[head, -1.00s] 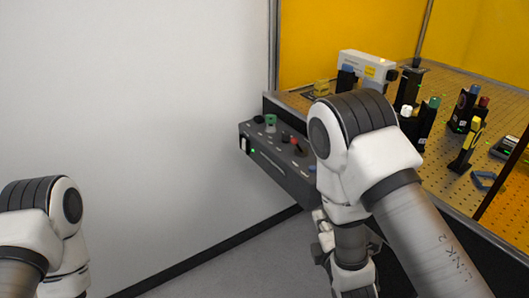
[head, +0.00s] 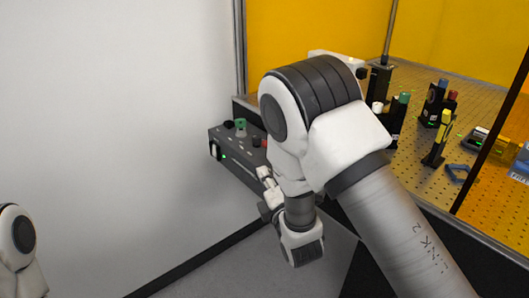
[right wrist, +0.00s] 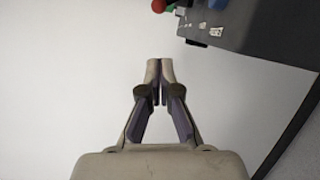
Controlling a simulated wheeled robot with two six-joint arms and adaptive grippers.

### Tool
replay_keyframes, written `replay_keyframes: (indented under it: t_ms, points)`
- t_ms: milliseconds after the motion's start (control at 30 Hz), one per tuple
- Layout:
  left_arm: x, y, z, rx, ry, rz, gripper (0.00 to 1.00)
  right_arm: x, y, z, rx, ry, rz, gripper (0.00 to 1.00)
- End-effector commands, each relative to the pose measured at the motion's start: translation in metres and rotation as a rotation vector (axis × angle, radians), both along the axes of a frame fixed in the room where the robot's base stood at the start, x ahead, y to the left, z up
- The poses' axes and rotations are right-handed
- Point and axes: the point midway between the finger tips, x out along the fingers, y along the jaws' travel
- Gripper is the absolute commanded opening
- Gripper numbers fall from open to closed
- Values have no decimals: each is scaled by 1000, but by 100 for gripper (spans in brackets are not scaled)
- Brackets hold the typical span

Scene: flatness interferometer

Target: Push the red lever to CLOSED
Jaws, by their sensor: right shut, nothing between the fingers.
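The red lever (head: 264,143) shows as a small red spot on top of the dark control box (head: 226,158), partly hidden behind my right arm. In the right wrist view a rounded red tip (right wrist: 158,6) is cut by the top edge, above the box (right wrist: 260,30). My right gripper (head: 263,172) is beside the box's front face in the head view. In the right wrist view the right gripper (right wrist: 160,65) is shut and empty, below and left of the box, apart from the red tip. The lever's position and labels cannot be read. My left gripper is out of view.
Several optics mounts, including a yellow one (head: 441,137), stand on the perforated table (head: 410,185) at right. A white wall (head: 110,100) is at left; the floor is free below.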

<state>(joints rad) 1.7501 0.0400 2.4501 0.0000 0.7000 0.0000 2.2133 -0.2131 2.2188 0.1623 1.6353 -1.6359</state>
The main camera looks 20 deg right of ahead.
Motion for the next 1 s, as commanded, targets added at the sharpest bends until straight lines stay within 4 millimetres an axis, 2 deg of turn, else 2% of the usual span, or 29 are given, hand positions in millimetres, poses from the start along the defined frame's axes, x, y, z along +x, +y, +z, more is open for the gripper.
replay_keyframes:
  t_ms: [200, 400, 1000]
  points:
    - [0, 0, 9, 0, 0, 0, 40, 48, 0, 5, 1, -2, -1, 0]
    - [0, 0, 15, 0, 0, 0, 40, 69, -22, 10, 2, 1, -2, 0]
    - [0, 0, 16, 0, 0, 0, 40, 74, -27, 12, 14, 6, 0, 0]
